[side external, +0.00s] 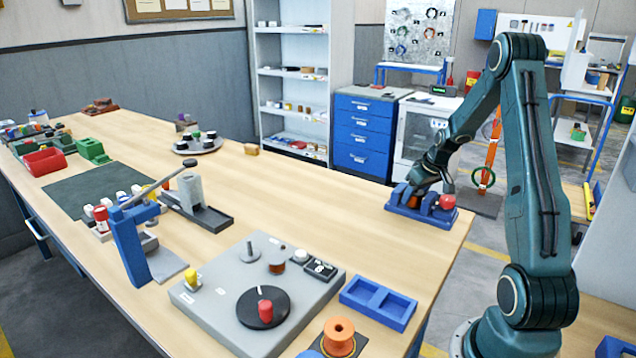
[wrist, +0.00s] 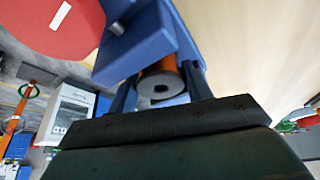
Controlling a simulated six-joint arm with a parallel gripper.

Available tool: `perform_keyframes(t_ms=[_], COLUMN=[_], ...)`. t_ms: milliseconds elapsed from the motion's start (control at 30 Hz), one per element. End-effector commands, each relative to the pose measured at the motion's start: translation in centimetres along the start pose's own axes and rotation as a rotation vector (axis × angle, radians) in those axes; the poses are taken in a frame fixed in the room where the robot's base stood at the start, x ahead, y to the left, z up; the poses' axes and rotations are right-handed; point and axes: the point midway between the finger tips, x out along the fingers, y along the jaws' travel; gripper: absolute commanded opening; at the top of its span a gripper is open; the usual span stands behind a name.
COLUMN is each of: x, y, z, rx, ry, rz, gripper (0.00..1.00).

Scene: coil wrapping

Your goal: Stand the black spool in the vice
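The blue vice (side external: 420,207) with a red knob (side external: 447,201) stands near the right end of the bench. My gripper (side external: 428,187) is down at the vice. In the wrist view, a spool with a dark grey end face and a slot-like hole (wrist: 161,88) sits between the fingers of my gripper (wrist: 162,92), against the blue vice block (wrist: 135,45). Orange winding (wrist: 160,66) shows behind that end face. The fingers are close on both sides of the spool; whether they touch it is unclear. Whether it is upright or seated in the jaws is partly hidden.
A round grey tray (side external: 213,145) with several black-topped pieces stands toward the back. A grey plate (side external: 215,305) with a black disc (side external: 278,314), a blue two-part tray (side external: 378,303) and an orange spool (side external: 339,332) lie in front. Bench left of the vice is clear.

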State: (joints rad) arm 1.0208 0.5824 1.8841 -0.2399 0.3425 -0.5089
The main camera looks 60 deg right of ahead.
Motion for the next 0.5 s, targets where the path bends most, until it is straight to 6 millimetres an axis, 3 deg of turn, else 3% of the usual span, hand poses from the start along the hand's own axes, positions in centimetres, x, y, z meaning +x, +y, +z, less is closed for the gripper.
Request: perform_keyframes(t_ms=[267,500], x=[-0.6,-2.7], y=[0.0,0.0], z=[-0.1,-0.2], rx=[0.0,0.0], ry=[0.0,0.002], rz=[0.0,0.001], gripper=[0.5,0.5])
